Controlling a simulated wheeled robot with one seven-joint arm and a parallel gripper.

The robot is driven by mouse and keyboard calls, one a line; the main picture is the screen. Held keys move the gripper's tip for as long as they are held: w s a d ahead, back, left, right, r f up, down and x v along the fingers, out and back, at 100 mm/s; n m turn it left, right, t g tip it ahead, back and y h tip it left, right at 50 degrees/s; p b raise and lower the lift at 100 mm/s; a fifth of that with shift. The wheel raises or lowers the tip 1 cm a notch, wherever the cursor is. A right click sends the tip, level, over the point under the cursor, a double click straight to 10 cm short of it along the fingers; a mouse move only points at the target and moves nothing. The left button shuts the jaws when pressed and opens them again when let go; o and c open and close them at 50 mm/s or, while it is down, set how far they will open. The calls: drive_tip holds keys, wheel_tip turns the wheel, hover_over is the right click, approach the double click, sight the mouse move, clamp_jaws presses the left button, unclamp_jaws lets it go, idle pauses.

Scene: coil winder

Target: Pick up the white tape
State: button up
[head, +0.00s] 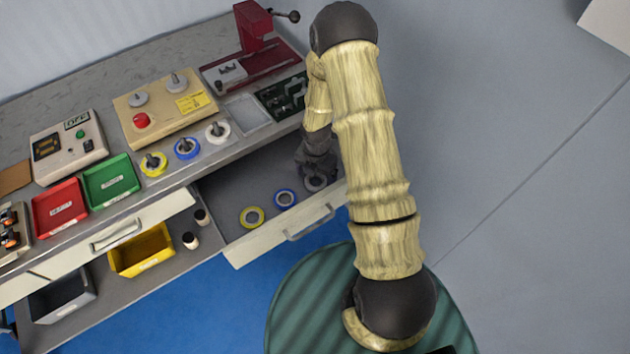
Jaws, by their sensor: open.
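A pale ring (316,184), likely a white tape roll in shadow, lies at the right end of the open drawer (235,190). My gripper (317,174) reaches down into the drawer right over this ring and partly hides it. The gripper is open; whether its fingers touch the ring I cannot tell. Another white tape (218,132) sits on a peg at the front of the bench top.
A blue tape (286,198) and a yellow tape (252,217) lie left of the gripper in the drawer. The drawer front (285,229) and the bench edge (245,146) border the space. Yellow (153,163) and blue (187,148) tapes sit on bench pegs. A red press (254,40) stands behind.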

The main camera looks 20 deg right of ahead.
drive_tip(key=shift+f, duration=0.55)
drive_tip(key=shift+c, duration=0.5)
drive_tip(key=c, duration=1)
